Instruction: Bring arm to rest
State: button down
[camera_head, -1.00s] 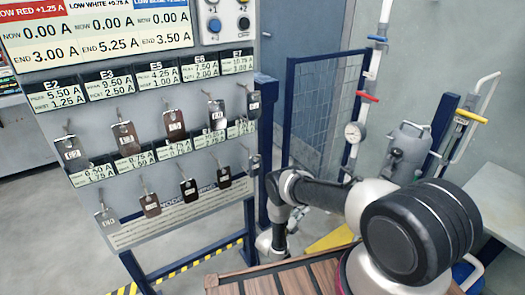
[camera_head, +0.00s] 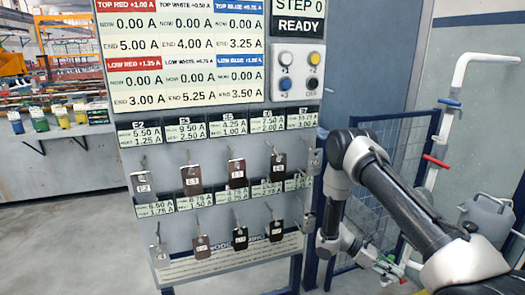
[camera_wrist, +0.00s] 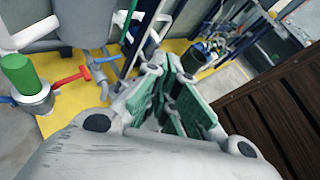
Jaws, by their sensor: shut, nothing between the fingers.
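My arm (camera_head: 405,200) is bent at the right of the head view, in front of the blue mesh fence. My gripper (camera_wrist: 178,95) shows in the wrist view with its green-padded fingers together and nothing held. In the head view the gripper (camera_head: 388,272) shows only in part, low beside my forearm, with small green pads. It is apart from the panel and the tags hanging on it.
A control panel (camera_head: 190,128) with hanging dark tags (camera_head: 237,174) and buttons (camera_head: 299,75) stands left of my arm. White pipes with a red valve handle (camera_head: 436,161) and a grey tank (camera_head: 488,216) are at the right. A dark slatted wooden surface (camera_wrist: 275,115) is close in the wrist view.

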jog(key=s+a+r+m+t+y, duration=0.2)
jog(key=s+r+m+t+y, duration=0.2)
jog(key=r, duration=1.1)
jog(key=s+a+r+m+t+y, duration=0.3)
jog(key=s+r, duration=0.7)
jog(key=r, duration=0.5)
jog(key=s+a+r+m+t+y, duration=0.3)
jog(key=s+r+m, duration=0.4)
jog(key=r, duration=0.8)
jog(key=shift+t+y, duration=0.8)
jog(key=shift+y, duration=0.2)
